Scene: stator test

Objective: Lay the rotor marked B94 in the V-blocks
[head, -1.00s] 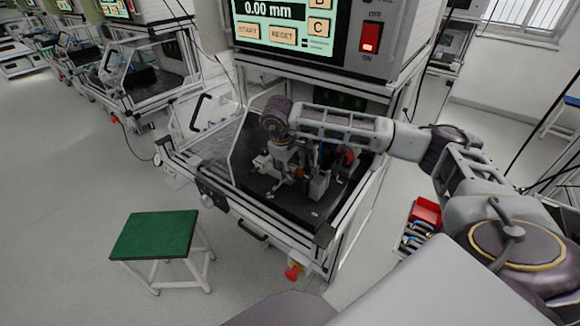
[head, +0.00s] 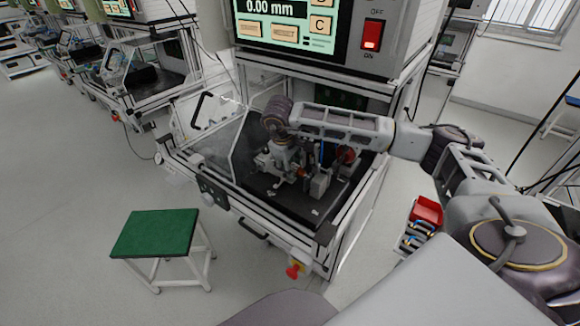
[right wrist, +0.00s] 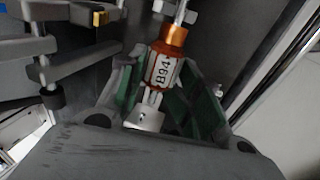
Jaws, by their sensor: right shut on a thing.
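The rotor marked B94 (right wrist: 163,70) has a copper-orange body, a white label and a metal shaft. In the right wrist view it lies between the green-padded fingers of my right gripper (right wrist: 158,92), which is shut on it. In the head view my right gripper (head: 285,170) is low inside the open test bench, over its dark bed. Pale grey upright blocks (head: 319,186) stand just right of it; I cannot tell whether these are the V-blocks. No contact between rotor and supports can be made out. My left gripper is not in view.
The test bench (head: 250,223) has a clear tilted cover (head: 222,140) on its left and a display box (head: 300,40) above. Dark stepped bars (right wrist: 60,48) stand close at left in the wrist view. A green-topped stool (head: 155,233) and a red bin (head: 427,210) flank the bench.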

